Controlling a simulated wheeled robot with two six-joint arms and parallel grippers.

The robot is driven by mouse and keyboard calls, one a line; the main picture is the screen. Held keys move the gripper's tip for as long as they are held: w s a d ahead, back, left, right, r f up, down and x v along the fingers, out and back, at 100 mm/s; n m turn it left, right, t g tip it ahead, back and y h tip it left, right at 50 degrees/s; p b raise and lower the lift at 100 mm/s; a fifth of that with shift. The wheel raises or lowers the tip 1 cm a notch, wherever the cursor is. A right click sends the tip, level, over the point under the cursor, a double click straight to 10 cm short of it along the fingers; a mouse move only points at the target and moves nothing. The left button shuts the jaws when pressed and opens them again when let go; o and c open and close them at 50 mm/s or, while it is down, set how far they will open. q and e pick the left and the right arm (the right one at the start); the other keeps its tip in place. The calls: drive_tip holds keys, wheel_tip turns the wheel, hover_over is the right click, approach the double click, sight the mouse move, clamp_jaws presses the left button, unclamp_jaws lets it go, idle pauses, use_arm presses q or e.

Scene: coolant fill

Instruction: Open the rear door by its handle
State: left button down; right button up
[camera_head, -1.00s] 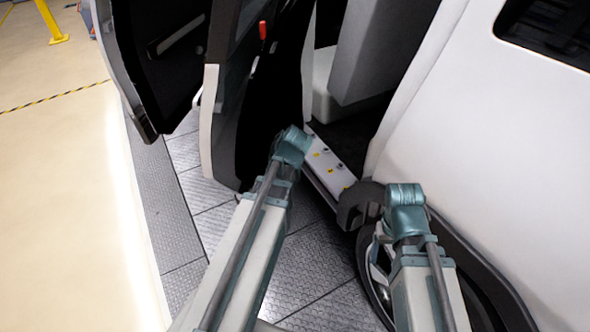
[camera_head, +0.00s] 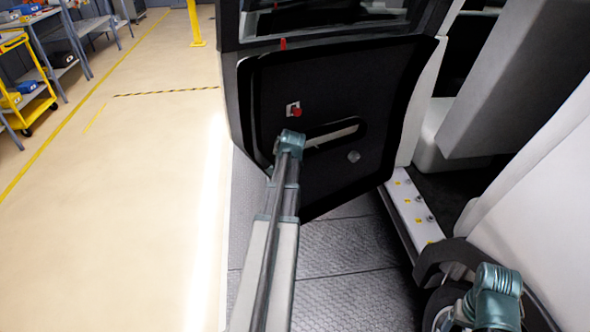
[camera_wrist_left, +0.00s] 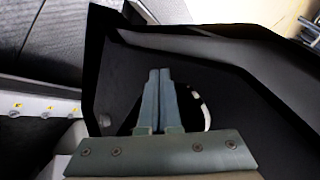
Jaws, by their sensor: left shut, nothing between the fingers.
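The rear door (camera_head: 330,85) stands wide open, its dark inner panel facing me. An oblong pull opening (camera_head: 335,134) with a light inside shows on that panel, with a small red knob (camera_head: 296,112) above it. The outer handle is hidden. My left arm reaches to the panel beside the opening; its fingers are hidden in the head view. In the left wrist view, my left gripper (camera_wrist_left: 158,72) is shut and empty in front of the dark door panel (camera_wrist_left: 235,65). My right wrist shows at the lower right of the head view, by the wheel arch; its fingers are not visible.
The white sill (camera_head: 412,205) and seat (camera_head: 435,140) show in the open doorway. The wheel arch (camera_head: 450,255) is at the lower right. Open floor (camera_head: 120,200) lies to the left, with a yellow cart (camera_head: 25,85) and yellow post (camera_head: 195,25) farther off.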

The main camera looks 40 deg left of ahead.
use_arm(q)
drive_tip(key=shift+a, duration=0.65)
drive_tip(key=s+d+r+p, duration=0.3)
drive_tip(key=s+r+p, duration=0.2)
drive_tip(key=r+p, duration=0.3)
drive_tip(key=shift+d, duration=0.25)
drive_tip(key=shift+w+d, duration=0.1)
